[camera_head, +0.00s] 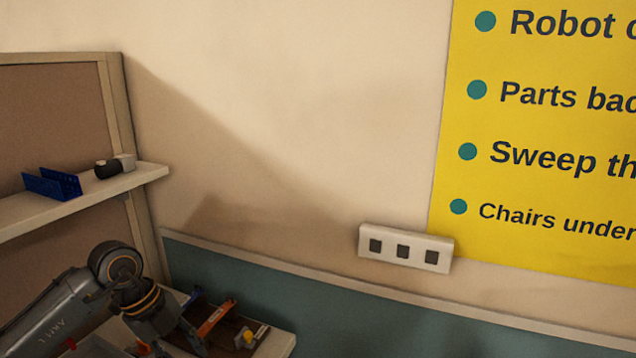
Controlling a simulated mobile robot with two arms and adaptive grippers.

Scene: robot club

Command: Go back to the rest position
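My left arm reaches in from the lower left over a low shelf. Its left gripper (172,345) points down at the bottom edge, partly cut off and dark against the clutter. I cannot tell whether it is open or shut, or whether it touches anything. My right gripper is not in view.
An upper shelf (110,187) holds a blue bracket (52,184) and a black-and-white motor-like part (113,166). The lower shelf (280,345) carries an orange part (215,318) and a yellow knob (248,337). A socket strip (405,249) and yellow poster (545,130) are on the wall.

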